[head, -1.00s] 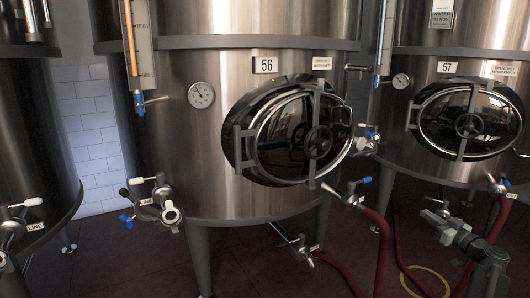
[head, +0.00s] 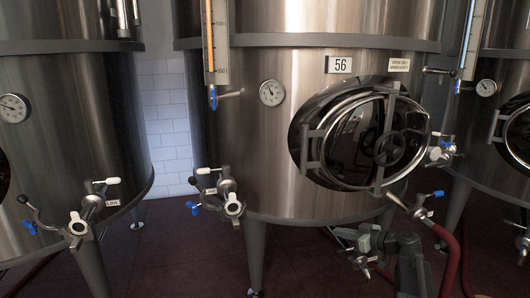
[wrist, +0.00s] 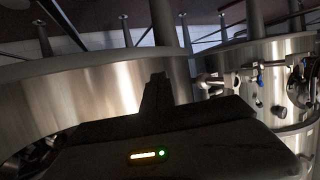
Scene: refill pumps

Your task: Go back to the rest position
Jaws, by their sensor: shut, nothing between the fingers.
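My gripper (head: 364,240) is low in the head view, right of the middle, on my grey arm. It is shut, with nothing in it. In the wrist view the dark, shut fingers (wrist: 157,88) stick up in the middle above a dark housing with a small lit display.
Tank 56 has an oval hatch (head: 387,145), a dial (head: 271,92) and a sample valve (head: 230,200). Another tank (head: 75,130) with a valve (head: 82,222) stands left, and one stands right. A red hose (head: 450,262) hangs at right. Dark red floor (head: 180,250) shows between the tanks.

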